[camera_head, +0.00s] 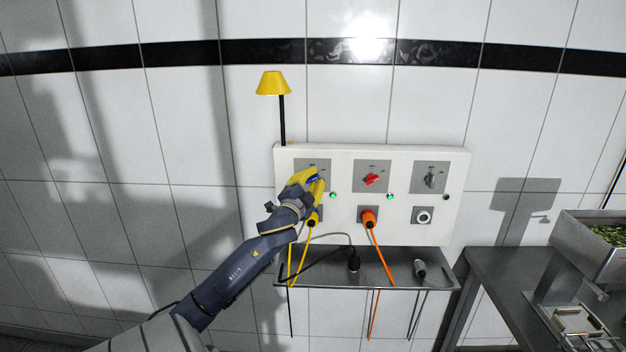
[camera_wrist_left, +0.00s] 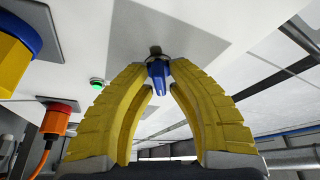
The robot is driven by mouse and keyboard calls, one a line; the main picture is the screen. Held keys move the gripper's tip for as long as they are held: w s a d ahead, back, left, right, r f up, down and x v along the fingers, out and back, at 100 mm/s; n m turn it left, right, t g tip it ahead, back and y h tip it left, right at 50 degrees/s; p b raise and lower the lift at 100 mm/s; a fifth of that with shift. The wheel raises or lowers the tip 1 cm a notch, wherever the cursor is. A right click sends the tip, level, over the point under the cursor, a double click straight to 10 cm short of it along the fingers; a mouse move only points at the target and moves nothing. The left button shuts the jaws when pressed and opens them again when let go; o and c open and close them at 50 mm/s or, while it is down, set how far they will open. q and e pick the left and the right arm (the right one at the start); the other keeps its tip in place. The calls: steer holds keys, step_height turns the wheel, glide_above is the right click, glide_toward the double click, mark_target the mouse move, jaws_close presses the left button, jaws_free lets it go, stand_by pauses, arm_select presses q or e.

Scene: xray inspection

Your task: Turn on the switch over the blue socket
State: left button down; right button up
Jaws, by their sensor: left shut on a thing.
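The white wall panel (camera_head: 345,160) carries three switches in a row, with sockets below. My left gripper (camera_head: 315,180) is at the left switch. In the left wrist view, its yellow fingers close on the blue switch handle (camera_wrist_left: 158,76) from both sides. In the head view the gripper hides most of this switch. A yellow plug (camera_wrist_left: 12,58) sits in the blue socket (camera_wrist_left: 22,28) below it. The yellow plug (camera_head: 313,218) is partly behind my gripper in the head view. My right gripper is not in view.
The middle switch is red (camera_head: 371,179), with an orange plug (camera_head: 368,217) below it. The right switch is grey (camera_head: 430,180), above an empty-looking socket (camera_head: 423,216). Green lights (camera_head: 390,196) sit between switches. A metal shelf (camera_head: 320,272) with loose plugs is below; a yellow lamp (camera_head: 273,83) stands above.

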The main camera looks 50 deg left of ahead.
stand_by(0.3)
arm_select(q)
steer(key=c, duration=1.5)
jaws_free()
steer(key=shift+s+d+f, duration=0.2)
steer(key=shift+s+d, duration=0.1)
steer(key=shift+s, duration=0.2)
steer(key=v, duration=1)
steer(key=shift+s+d, duration=0.15)
steer(key=shift+s, duration=0.25)
